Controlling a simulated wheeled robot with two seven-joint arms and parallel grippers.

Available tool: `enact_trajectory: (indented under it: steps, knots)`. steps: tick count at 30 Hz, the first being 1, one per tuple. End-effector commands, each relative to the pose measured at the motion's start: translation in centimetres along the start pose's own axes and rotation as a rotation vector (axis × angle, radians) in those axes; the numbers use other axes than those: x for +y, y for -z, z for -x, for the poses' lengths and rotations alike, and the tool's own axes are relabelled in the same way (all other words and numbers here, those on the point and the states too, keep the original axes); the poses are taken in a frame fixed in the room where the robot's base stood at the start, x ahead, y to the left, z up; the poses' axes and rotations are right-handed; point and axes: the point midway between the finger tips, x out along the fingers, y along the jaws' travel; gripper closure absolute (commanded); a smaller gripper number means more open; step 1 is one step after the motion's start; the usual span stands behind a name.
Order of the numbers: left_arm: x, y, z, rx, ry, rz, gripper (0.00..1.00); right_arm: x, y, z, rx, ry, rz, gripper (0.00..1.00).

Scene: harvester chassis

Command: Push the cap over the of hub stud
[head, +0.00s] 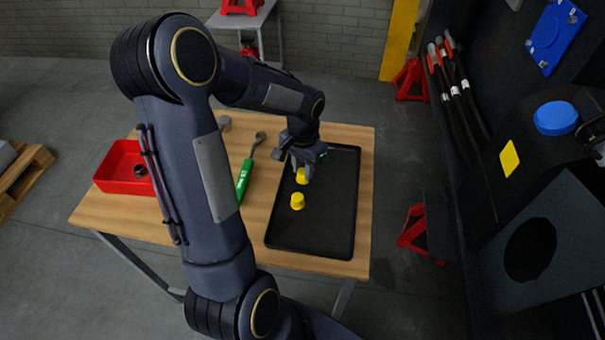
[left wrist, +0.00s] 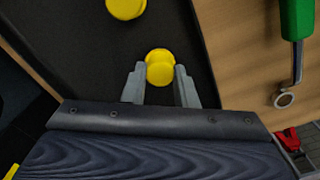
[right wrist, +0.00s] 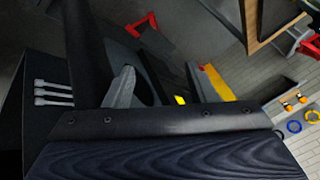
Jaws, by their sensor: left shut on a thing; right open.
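Two yellow caps are on the black tray (head: 340,225) on the wooden table. My left gripper (head: 301,168) reaches down over the tray and is shut on the farther yellow cap (head: 302,178). In the left wrist view this cap (left wrist: 160,66) sits between the two fingertips. The other yellow cap (head: 297,201) stands free on the tray, nearer to me; it also shows at the top of the left wrist view (left wrist: 126,8). My right gripper (right wrist: 158,85) is open and empty in the right wrist view. I cannot make out a hub stud for certain.
A green-handled wrench (head: 245,175) and a red bin (head: 125,168) lie left of the tray. The dark chassis (head: 465,190) stands at the right, with a blue round part (head: 554,118) and a yellow square (head: 509,158). Red stands (head: 415,228) are on the floor between.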

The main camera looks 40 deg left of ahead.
Motion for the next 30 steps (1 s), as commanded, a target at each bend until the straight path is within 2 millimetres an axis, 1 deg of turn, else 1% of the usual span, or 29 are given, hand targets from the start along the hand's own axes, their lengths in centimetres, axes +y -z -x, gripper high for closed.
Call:
enact_trajectory:
  steps: [1, 3, 15, 30]
  knots:
    - [0.0, 0.0, 0.8, 0.001, 0.000, 0.000, 0.87, -0.3, 0.3, 0.6, 0.000, 0.000, 0.000, 0.49]
    - [0.0, 0.0, 1.6, 0.002, 0.000, 0.000, 0.87, -0.5, 0.6, 1.1, 0.000, 0.000, 0.000, 0.49]
    - [0.0, 0.0, 5.4, 0.001, 0.000, 0.000, 0.87, -1.6, 1.8, 3.6, 0.000, 0.000, 0.000, 0.49]
    - [0.0, 0.0, 5.5, 0.000, 0.000, 0.000, 0.87, -1.6, 1.8, 3.6, 0.000, 0.000, 0.000, 0.49]
